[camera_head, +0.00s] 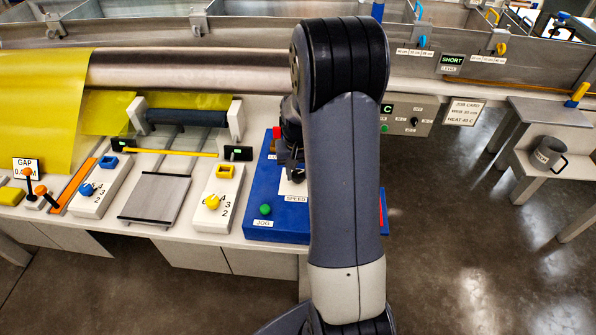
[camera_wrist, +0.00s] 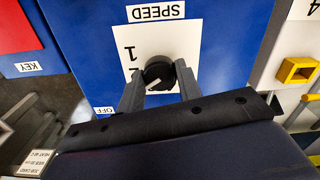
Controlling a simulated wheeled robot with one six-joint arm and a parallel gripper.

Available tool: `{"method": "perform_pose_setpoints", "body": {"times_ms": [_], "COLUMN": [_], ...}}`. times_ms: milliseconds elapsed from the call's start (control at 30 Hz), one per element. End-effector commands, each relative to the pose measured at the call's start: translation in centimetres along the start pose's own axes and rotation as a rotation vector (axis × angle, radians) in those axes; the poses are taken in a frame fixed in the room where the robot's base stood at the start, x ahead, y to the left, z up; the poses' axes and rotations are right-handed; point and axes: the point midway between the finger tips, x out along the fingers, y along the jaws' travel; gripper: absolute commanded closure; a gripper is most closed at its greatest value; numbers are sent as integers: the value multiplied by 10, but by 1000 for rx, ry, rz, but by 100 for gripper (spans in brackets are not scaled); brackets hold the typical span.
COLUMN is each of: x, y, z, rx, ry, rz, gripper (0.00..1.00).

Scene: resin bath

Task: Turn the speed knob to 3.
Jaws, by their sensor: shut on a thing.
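The speed knob (camera_wrist: 158,72) is a black round knob on a white dial plate (camera_wrist: 185,38), which is mounted on a blue panel (camera_wrist: 85,30). The figures 1 and 2 show on the plate beside the knob, with an OFF label below them; I see no 3. My gripper (camera_wrist: 160,80) is shut on the knob, one finger on each side of it. Which figure the knob points at I cannot tell. In the head view my gripper (camera_head: 291,170) is over the blue control box (camera_head: 258,212), above the SPEED label, and the knob is hidden behind it.
A green JOG button (camera_head: 265,209) is on the same blue box. A white block with a yellow knob (camera_head: 212,202) stands to its left. A KEY label (camera_wrist: 27,67) and a red part (camera_wrist: 18,30) show at the wrist view's left. A mug (camera_head: 548,154) stands far right.

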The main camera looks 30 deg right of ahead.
Motion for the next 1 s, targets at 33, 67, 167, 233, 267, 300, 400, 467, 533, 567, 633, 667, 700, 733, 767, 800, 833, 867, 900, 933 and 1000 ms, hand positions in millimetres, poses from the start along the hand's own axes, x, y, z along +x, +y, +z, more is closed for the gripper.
{"method": "perform_pose_setpoints", "body": {"times_ms": [33,67,167,233,267,300,400,467,533,567,633,667,700,733,767,800,833,867,900,933,1000], "x": [0,0,0,0,0,0,0,0,0,0,0,0,0,0,0,-1,-1,-1,-1,-1,-1], "y": [0,0,0,0,0,0,0,0,0,0,0,0,0,0,0,0,0,0,0,0,0], "z": [0,0,0,0,0,0,0,0,0,0,0,0,0,0,0,0,0,0,0,0,0], "rx": [-40,-66,-153,-213,-238,-270,-344,-386,-428,-444,-479,-492,-507,-518,-526,-537,-544,-550,-556,-559,-566], "ry": [2,2,2,2,1,1,1,1,1,1,1,1,1,1,1,1,1,1,1,1,1], "rz": [0,0,0,0,0,0,0,0,0,0,0,0,0,0,0,0,0,0,0,0,0], "gripper": [89,89,89,89,89,89,89,89,89,89,89,89,89,89,89,89,89,89,89,89,89]}}
